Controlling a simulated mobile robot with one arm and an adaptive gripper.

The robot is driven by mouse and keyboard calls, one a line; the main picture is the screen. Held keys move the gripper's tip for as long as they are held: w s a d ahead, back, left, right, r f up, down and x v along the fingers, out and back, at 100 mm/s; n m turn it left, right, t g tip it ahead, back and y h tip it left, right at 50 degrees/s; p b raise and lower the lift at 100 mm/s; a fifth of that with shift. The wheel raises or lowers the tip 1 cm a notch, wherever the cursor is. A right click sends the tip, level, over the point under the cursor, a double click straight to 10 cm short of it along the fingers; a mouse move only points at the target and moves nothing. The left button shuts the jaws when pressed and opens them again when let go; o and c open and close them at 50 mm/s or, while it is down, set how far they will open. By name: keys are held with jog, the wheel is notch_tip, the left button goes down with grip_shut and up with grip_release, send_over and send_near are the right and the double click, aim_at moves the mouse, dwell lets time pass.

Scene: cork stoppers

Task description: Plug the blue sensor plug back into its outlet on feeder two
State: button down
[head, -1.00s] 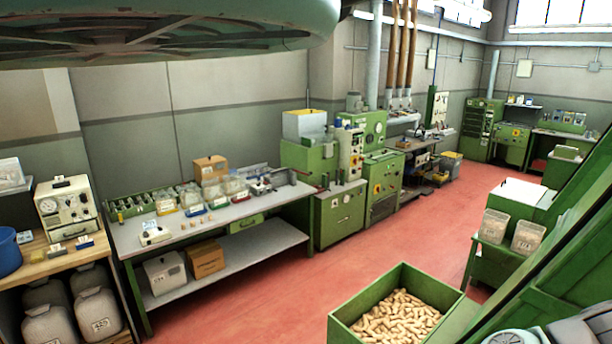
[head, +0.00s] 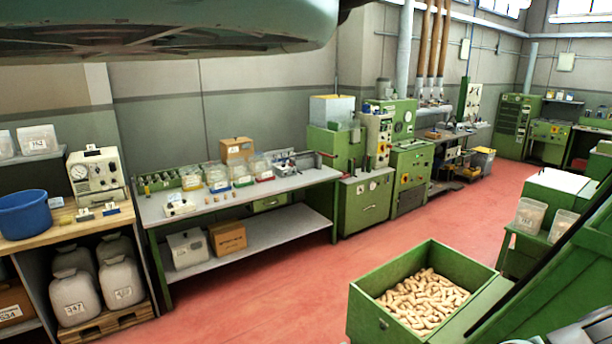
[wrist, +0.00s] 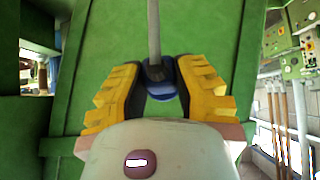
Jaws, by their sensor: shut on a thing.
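My gripper (wrist: 160,92) shows in the wrist view with its yellow ridged fingers shut on the blue plug (wrist: 162,90). The plug sits between the dark inner pads, and a grey cable or rod (wrist: 153,30) runs from it toward the top of the picture. A broad green panel (wrist: 205,32) lies behind the plug. I cannot tell how far the plug is from the panel. No outlet can be made out in either view. The gripper does not show in the head view.
In the head view a green bin of corks (head: 376,312) stands on the red floor (head: 270,290) at front right. A long grey workbench (head: 290,192) with trays stands along the wall. A wooden bench (head: 60,230) with a blue tub (head: 24,212) is at left. Open floor runs between.

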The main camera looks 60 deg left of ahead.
notch_tip(320, 180, down, 21)
jog(key=b, duration=1.9)
jog(key=shift+f, duration=0.15)
